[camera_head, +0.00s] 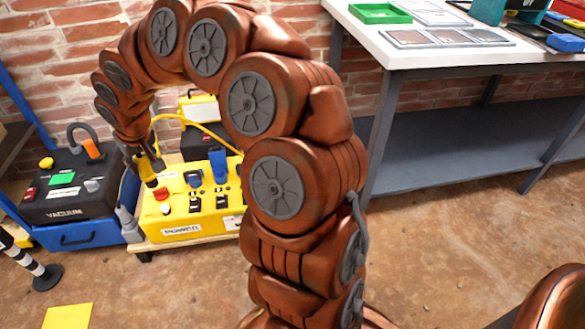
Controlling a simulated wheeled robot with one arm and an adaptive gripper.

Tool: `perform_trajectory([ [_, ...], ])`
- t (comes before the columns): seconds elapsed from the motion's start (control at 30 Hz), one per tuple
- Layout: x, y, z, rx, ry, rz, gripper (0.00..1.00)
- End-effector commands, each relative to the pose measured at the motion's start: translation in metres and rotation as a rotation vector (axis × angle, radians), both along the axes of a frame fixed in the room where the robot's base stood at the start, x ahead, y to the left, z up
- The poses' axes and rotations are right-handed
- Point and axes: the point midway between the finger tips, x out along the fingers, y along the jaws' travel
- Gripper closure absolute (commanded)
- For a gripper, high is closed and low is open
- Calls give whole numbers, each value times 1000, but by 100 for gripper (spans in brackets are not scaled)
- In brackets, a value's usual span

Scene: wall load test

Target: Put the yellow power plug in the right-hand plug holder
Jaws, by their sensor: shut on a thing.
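My gripper (150,168) is at the left of the picture, pointing down over the left part of a yellow control box (207,226). It is shut on a small yellow piece, which looks like the yellow power plug (147,172). My gripper's fingers hide part of it. A yellow cable (205,128) curves behind my arm near the gripper. I cannot tell which of these is the right-hand plug holder, and my arm hides the box's right side.
A black vacuum unit (75,192) on a blue case (82,236) stands left of the yellow box. A white-topped workbench (450,50) with a green tray (380,13) is at the right.

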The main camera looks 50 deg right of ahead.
Motion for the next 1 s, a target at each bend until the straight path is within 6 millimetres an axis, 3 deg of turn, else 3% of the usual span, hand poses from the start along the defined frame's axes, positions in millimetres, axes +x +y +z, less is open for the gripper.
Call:
perform_trajectory([
  [0.17, 5, -51, -38, 1, 7, 22, 100],
  [0.47, -4, -171, -113, 4, 5, 78, 100],
  [0.8, -54, -299, -194, 5, 2, 105, 100],
  [1.0, -86, -346, -226, 2, 2, 115, 100],
])
